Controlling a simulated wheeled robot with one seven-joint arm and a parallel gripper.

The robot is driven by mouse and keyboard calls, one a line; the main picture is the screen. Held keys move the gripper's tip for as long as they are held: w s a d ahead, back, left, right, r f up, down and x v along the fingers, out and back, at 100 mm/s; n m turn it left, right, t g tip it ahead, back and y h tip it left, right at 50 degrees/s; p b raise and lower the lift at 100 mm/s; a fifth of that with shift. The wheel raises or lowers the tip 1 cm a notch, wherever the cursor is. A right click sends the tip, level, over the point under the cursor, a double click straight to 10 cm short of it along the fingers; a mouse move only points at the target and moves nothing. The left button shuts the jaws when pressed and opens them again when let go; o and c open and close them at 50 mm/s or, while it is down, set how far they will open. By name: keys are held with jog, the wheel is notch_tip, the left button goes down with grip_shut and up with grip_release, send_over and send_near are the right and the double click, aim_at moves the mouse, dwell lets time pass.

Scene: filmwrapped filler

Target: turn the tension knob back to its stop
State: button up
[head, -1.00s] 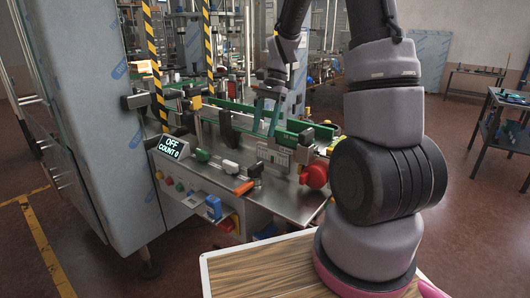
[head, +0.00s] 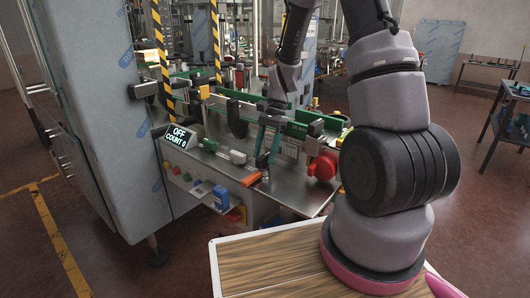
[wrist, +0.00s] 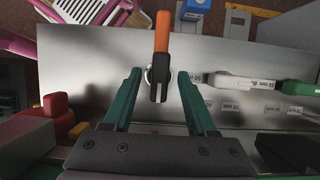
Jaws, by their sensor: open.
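An orange-and-black handle (head: 250,177) stands out over the steel deck of the machine; it also shows in the wrist view (wrist: 161,48), on a round pale mount. My gripper (wrist: 159,80) is open, its two green fingers on either side of the handle's black end, with a gap on each side. In the head view my gripper (head: 267,148) is just above and behind the handle. No label shows which one is the tension knob. The display (head: 178,137) reads OFF, COUNT 0.
A white-ended handle (wrist: 245,82) and a green one (wrist: 300,88) lie to the right along the labelled deck (wrist: 225,50). A green-railed conveyor (head: 300,128) runs behind.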

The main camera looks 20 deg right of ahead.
grip_shut()
jog(key=shift+n, duration=0.3)
